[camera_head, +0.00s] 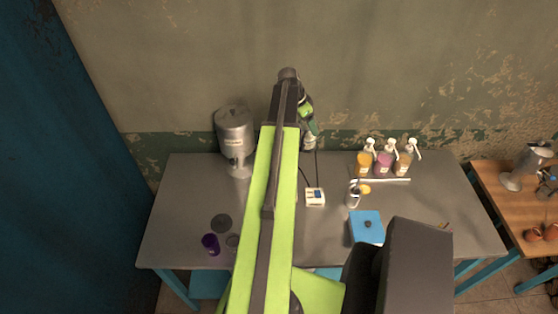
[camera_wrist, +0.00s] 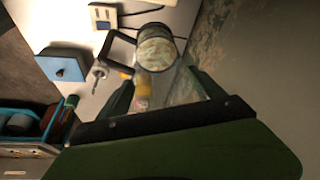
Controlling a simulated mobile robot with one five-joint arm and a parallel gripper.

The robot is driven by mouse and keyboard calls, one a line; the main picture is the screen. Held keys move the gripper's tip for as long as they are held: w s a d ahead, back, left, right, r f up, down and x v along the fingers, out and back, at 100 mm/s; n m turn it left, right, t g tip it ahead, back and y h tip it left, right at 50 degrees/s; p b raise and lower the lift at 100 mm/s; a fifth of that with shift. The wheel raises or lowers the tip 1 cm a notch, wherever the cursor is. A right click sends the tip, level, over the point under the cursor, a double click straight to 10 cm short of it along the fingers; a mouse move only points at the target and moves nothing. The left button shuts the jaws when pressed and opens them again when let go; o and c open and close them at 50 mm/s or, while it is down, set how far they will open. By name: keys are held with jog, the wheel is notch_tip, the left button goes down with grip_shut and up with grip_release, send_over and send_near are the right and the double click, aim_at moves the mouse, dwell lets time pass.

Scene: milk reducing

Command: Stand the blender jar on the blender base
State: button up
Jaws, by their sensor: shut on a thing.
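The blender jar (camera_wrist: 155,47) is a clear jar with a dark squared handle (camera_wrist: 118,52). In the wrist view, my gripper (camera_wrist: 165,95) is shut on it, with a finger on each side. In the head view, my gripper (camera_head: 308,125) is partly hidden behind my arm, and the jar (camera_head: 309,143) shows just below it, near the back wall.
The grey table (camera_head: 180,205) also holds a metal canister (camera_head: 236,140), a purple cup (camera_head: 210,243), a dark disc (camera_head: 221,223), a white device (camera_head: 315,197), a small metal cup (camera_head: 353,197) and pump bottles (camera_head: 384,160). A wooden table (camera_head: 500,185) stands at right.

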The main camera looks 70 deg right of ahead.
jog(key=w+a+f+b, duration=0.5)
jog(key=w+f+b, duration=0.5)
jog(key=f+b, duration=0.1)
jog(key=shift+w+f, duration=0.2)
jog(key=shift+f, duration=0.05)
jog(key=o, duration=2.1)
jog(key=shift+a, duration=0.15)
jog(key=p+v, duration=1.1)
jog(key=v, duration=0.1)
